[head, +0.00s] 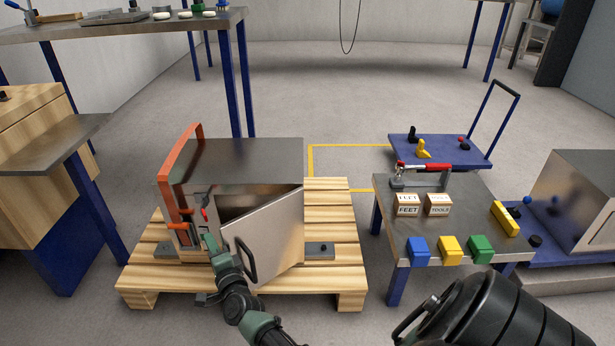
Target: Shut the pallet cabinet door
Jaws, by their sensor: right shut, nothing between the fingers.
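The pallet cabinet (245,160) is a grey metal box standing on a wooden pallet. Its door (275,232) stands partly open, hinged at the right, with its free left edge swung out toward me. A dark gap shows above the door's upper edge. A black handle (246,262) sits near the free edge. My right gripper (209,241) is shut and empty, just left of the door's free edge and handle, in front of the cabinet's left side. Whether it touches the door I cannot tell. My left gripper is not in view.
The wooden pallet (345,225) sits on open floor. An orange bar (181,150) rises at the cabinet's left. A table (465,205) with blue, yellow and green bins stands at right. A workbench (50,150) stands at left. Floor between pallet and right table is clear.

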